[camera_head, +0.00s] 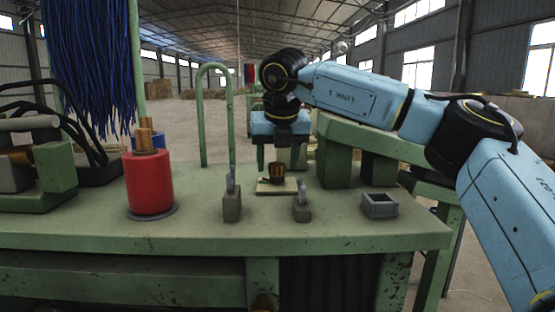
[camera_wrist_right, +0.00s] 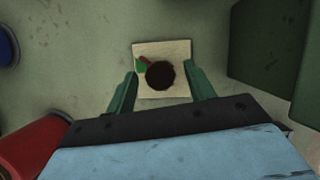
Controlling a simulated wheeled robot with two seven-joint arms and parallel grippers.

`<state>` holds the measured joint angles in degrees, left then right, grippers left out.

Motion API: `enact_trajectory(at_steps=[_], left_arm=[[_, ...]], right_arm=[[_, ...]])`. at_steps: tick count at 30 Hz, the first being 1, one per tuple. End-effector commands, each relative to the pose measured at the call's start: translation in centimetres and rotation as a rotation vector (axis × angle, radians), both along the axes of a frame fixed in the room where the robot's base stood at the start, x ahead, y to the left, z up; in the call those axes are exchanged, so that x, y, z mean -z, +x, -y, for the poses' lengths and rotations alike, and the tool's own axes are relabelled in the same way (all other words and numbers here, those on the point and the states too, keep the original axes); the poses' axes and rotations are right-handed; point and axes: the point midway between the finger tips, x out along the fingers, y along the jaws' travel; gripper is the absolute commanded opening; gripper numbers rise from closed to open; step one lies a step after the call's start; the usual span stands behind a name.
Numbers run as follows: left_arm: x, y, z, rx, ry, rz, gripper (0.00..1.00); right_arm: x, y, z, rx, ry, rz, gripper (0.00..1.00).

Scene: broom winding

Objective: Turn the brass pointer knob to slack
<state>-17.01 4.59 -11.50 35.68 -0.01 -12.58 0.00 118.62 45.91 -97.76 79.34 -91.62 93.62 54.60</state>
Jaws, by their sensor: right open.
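The brass pointer knob (camera_head: 277,171) stands on a cream plate (camera_head: 290,187) on the green bench, near its middle. In the right wrist view the knob (camera_wrist_right: 160,75) is a dark round top on the plate (camera_wrist_right: 176,50), with a green and a red mark at its upper left. My right gripper (camera_head: 279,165) points straight down over the knob. Its fingers (camera_wrist_right: 161,90) are open, one on each side of the knob, with a gap on both sides. I cannot tell how far down the fingertips reach. My left gripper is not in view.
Green blocks (camera_head: 334,165) stand right of the plate.

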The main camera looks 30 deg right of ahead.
Motion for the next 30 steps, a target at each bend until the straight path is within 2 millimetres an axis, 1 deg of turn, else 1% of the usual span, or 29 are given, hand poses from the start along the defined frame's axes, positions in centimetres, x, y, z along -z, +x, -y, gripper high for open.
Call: enact_trajectory(at_steps=[2,9,12,17,22,26,30], left_arm=[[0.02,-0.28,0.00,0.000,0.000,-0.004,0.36],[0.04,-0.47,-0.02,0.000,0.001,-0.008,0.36],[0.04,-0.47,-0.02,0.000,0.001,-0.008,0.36],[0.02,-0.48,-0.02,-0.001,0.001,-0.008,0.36],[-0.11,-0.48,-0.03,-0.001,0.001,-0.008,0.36],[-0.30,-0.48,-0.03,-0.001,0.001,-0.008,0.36],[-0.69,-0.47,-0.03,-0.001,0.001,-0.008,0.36]], right_arm=[[0.00,-0.01,0.01,0.000,0.000,0.000,0.52],[-0.02,-0.02,0.00,0.000,0.000,0.000,0.21],[-0.03,-0.03,0.00,0.000,0.000,-0.001,0.09],[-0.03,-0.03,0.01,-0.007,0.001,-0.001,0.09],[-0.02,-0.05,0.09,-0.049,0.002,-0.001,0.09],[-0.02,-0.07,0.10,-0.119,0.002,-0.001,0.09],[-0.05,-0.10,0.21,-0.225,0.003,-0.002,0.09]])
